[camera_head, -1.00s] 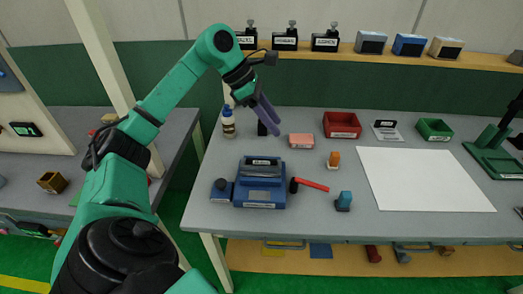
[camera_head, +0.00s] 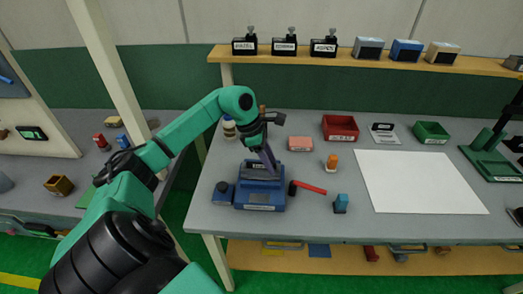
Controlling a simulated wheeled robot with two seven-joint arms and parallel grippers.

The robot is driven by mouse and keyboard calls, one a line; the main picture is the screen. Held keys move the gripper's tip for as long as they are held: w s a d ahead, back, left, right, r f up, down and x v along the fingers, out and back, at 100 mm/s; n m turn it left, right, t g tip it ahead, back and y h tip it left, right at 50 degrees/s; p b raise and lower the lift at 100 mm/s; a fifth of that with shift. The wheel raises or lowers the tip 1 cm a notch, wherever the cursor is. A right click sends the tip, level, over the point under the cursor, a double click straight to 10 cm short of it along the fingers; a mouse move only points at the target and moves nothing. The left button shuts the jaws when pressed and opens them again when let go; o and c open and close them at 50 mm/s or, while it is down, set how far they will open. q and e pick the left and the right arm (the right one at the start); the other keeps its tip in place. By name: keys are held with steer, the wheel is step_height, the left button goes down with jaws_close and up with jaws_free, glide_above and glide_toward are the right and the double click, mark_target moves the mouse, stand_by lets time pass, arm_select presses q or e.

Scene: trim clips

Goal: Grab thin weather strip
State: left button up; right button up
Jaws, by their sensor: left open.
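My left gripper (camera_head: 269,160) comes in from the left and points down over the blue fixture (camera_head: 259,198) on the grey workbench. It is open, and its fingers overlap the back of the fixture in this view. I cannot tell whether they touch it. The fixture has a labelled front and a grey top area, partly covered by the fingers. I cannot clearly make out a thin weather strip in this view. My right gripper is not in view.
A red-handled hammer (camera_head: 308,188), an orange-topped item (camera_head: 332,162) and a blue item (camera_head: 341,203) lie right of the fixture. A pink block (camera_head: 300,143), a red bin (camera_head: 340,127) and a green bin (camera_head: 431,132) stand behind. A white sheet (camera_head: 418,181) covers clear space.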

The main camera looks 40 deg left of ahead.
arm_select(q)
jaws_close()
